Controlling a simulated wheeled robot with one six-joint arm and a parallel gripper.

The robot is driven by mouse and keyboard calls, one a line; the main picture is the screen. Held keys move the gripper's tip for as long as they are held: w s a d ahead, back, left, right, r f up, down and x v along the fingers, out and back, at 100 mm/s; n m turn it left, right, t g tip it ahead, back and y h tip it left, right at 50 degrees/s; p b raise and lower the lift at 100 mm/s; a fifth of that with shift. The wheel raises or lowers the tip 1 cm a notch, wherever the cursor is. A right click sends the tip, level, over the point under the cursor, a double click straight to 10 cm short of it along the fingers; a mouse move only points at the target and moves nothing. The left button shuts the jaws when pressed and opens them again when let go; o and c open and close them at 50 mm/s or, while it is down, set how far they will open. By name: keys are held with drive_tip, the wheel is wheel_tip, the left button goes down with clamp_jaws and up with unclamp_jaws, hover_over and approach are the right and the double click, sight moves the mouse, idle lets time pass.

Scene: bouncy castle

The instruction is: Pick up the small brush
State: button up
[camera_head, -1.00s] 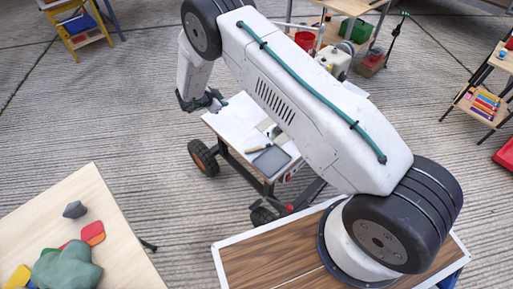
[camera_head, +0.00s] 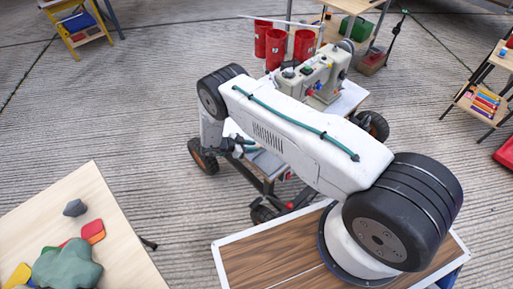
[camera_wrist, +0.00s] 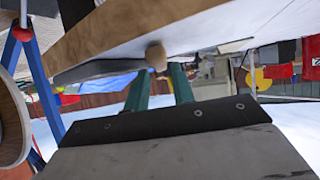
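The small brush cannot be made out for sure in the head view, where my arm covers much of the white cart top (camera_head: 351,98). In the wrist view a round tan wooden end (camera_wrist: 155,55), perhaps of a handle, shows just beyond and between my fingertips; I cannot tell whether it belongs to the brush. My gripper (camera_wrist: 158,78) has its two green fingers apart with a gap between them. In the head view my gripper (camera_head: 243,143) is low at the cart's left end, partly hidden by my arm.
A grey tray (camera_head: 268,165) lies on the cart near my gripper. A wooden table (camera_head: 115,225) with coloured pieces is at lower left. Open floor lies left of the cart.

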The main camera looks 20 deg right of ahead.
drive_tip(key=shift+x, duration=1.05)
clamp_jaws()
